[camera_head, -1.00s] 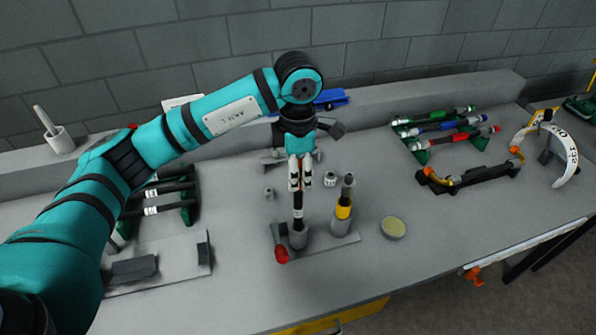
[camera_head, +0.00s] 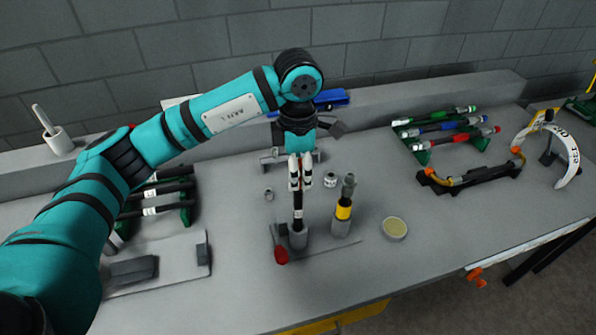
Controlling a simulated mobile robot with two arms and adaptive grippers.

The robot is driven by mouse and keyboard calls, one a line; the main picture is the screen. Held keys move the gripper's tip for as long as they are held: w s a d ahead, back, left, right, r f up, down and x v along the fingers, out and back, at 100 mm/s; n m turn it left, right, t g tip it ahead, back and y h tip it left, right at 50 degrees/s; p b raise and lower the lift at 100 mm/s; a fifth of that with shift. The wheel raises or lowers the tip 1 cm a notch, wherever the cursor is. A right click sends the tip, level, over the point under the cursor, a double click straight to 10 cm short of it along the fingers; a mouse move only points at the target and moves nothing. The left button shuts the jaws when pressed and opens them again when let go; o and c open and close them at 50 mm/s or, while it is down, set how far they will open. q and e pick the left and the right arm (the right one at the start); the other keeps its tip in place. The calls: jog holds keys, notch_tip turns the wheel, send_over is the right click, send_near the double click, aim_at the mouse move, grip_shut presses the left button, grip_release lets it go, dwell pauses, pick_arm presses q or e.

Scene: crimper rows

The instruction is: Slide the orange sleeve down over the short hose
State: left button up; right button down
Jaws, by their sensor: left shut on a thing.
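A black short hose (camera_head: 298,200) with a white band stands upright in a grey socket (camera_head: 298,237) on a flat plate. My left gripper (camera_head: 300,184) points straight down at the top of this hose and is shut on it; the fingers hide its upper end. An orange-yellow sleeve (camera_head: 344,210) sits around the grey post (camera_head: 341,228) just right of the hose, apart from the gripper. My right gripper is not in view.
A red part (camera_head: 281,256) lies at the plate's front. A small round dish (camera_head: 394,228) and a ringed fitting (camera_head: 331,180) are nearby. Racks of hoses stand left (camera_head: 187,195) and right (camera_head: 445,138). A curved hose (camera_head: 470,178) lies at right.

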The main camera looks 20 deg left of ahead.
aim_at(298, 210)
pick_arm(q)
jog(key=shift+f, duration=0.2)
jog(key=shift+f+b, duration=0.35)
jog(key=shift+b, duration=0.1)
jog(key=shift+f+b, duration=0.85)
jog(key=shift+f, duration=0.05)
jog(key=shift+f+b, duration=1.65)
jog(key=shift+f, duration=0.25)
jog(key=shift+f+b, duration=2.6)
jog(key=shift+f, duration=0.45)
jog(key=o, duration=1)
jog(key=shift+r, duration=0.1)
notch_tip(298, 210, up, 12)
